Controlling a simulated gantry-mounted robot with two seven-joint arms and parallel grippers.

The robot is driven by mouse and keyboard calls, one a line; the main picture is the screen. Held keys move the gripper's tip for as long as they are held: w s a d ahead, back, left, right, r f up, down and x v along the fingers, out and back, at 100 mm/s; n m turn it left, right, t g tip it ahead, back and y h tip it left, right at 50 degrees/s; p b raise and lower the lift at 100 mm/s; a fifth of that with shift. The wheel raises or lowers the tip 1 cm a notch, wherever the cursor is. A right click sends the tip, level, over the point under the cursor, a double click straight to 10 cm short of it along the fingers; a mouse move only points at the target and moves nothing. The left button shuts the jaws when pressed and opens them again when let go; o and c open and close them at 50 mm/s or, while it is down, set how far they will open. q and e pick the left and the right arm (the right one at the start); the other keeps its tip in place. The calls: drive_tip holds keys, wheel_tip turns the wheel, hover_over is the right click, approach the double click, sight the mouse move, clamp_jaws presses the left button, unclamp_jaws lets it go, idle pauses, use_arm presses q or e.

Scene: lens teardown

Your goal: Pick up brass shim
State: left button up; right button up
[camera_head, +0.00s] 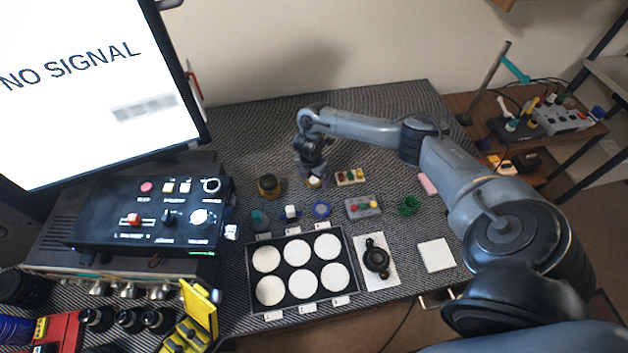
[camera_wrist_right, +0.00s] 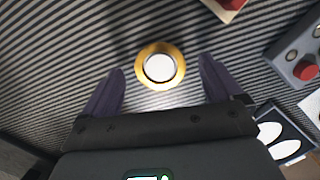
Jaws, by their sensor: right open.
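The brass shim looks like a gold ring (camera_wrist_right: 160,86) around a white round middle, lying on the striped mat in the right wrist view. In the head view the shim (camera_head: 314,182) shows small and partly covered under the right gripper. My right gripper (camera_head: 313,176) is open and points down over it. In the right wrist view its two dark fingers (camera_wrist_right: 162,70) stand apart on either side of the ring, with gaps and no contact seen. I cannot tell the exact height above the mat. My left gripper is not in view.
A tray with several white round pads (camera_head: 285,234) stands in front. A dark-and-gold jar (camera_head: 268,186) is left of the gripper. A small block with coloured pegs (camera_head: 350,177) is close on the right. A blue ring (camera_head: 321,209) and a grey button box (camera_head: 363,207) lie nearer.

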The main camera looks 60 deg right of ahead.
drive_tip(key=shift+f, duration=0.25)
idle(0.5)
drive_tip(key=c, duration=1.1)
